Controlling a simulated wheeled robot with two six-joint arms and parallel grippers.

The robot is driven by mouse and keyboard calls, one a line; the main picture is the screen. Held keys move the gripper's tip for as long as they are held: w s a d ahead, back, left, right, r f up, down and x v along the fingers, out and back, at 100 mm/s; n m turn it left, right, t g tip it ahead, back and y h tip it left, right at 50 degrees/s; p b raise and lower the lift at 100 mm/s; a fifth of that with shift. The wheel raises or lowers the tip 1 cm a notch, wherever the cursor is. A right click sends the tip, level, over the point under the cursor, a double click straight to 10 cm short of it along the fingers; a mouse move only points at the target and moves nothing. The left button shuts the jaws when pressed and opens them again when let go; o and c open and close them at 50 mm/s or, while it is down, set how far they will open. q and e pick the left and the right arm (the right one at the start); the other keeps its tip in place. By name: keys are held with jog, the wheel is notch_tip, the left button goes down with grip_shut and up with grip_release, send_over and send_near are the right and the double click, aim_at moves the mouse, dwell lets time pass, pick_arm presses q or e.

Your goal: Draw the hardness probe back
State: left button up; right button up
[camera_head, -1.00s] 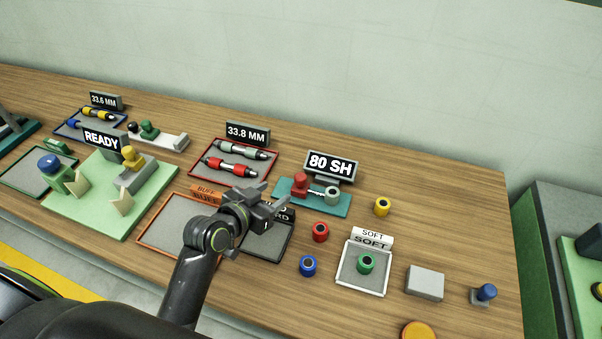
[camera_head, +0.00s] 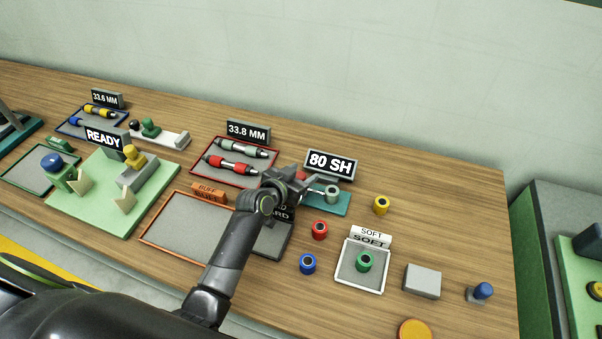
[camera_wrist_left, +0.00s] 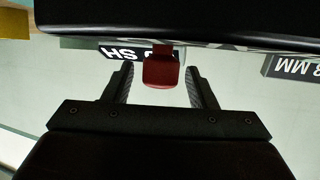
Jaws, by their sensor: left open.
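The hardness tester has a teal base (camera_head: 341,208) below an "80 SH" display (camera_head: 331,164). A grey-green ring-shaped piece (camera_head: 332,194) stands on the base's right end. My left gripper (camera_head: 308,183) is open over the base's left part and hides most of the red probe handle in the head view. In the left wrist view, the red handle (camera_wrist_left: 160,72) appears between the two open fingers (camera_wrist_left: 161,84), with gaps on both sides. Whether the probe tip touches the piece is hidden. My right gripper is not in view.
Red (camera_head: 320,229), blue (camera_head: 307,264) and yellow (camera_head: 381,205) pieces stand loose nearby. A green piece (camera_head: 365,262) sits in the SOFT tray (camera_head: 350,279). The HARD tray (camera_head: 273,240) is partly behind my arm. The empty BUFF tray (camera_head: 180,222) is left of it.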

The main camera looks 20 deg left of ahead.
pick_arm(q)
jog(key=shift+c, duration=0.4)
grip_shut()
jog(key=a+b, duration=0.1)
jog(key=a, duration=0.3)
jog(key=shift+w+a+f, duration=0.1)
jog(key=shift+w+a, duration=0.05)
jog(key=shift+a, duration=0.25)
jog(key=shift+d, duration=0.1)
jog(key=shift+c, duration=1.8)
grip_release()
jog(key=o, duration=0.4)
jog(key=shift+a, duration=0.3)
jog(key=shift+o, duration=0.2)
jog(key=shift+d, duration=0.15)
